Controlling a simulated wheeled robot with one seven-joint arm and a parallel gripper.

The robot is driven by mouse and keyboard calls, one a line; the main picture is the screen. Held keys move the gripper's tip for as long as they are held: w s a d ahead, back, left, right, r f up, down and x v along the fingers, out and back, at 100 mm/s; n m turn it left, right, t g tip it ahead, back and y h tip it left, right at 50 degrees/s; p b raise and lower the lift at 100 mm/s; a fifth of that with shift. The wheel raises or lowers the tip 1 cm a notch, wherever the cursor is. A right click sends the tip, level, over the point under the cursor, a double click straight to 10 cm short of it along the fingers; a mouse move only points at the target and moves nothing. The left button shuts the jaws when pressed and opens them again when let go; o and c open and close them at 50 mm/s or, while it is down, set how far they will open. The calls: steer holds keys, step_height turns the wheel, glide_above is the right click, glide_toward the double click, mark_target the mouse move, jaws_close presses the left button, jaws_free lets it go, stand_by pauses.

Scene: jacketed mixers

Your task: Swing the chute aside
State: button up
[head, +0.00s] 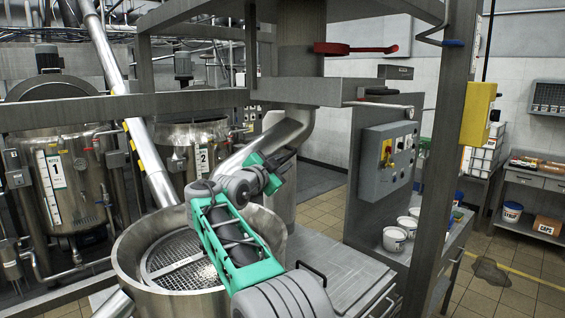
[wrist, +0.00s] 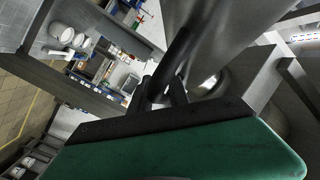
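The chute (head: 240,152) is a grey steel pipe. It bends down from under the frame and slopes left, its lower end over the right side of an open round vessel (head: 133,262). In the head view my arm reaches across the vessel's right side, and my gripper (head: 272,172) is at the chute's near side, its fingers mostly hidden. In the wrist view the dark fingers of my gripper (wrist: 163,92) are close to a dark bar (wrist: 178,52) beside the broad grey chute (wrist: 215,35). I cannot tell whether they are closed on it.
A long steel tube (head: 136,120) slopes into the vessel from the upper left. A frame post (head: 445,140) and a control box (head: 388,160) stand to the right. White tubs (head: 395,238) sit on a low shelf. Tiled floor (head: 325,208) shows behind the chute.

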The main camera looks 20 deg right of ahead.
jaws_close()
stand_by(1.3)
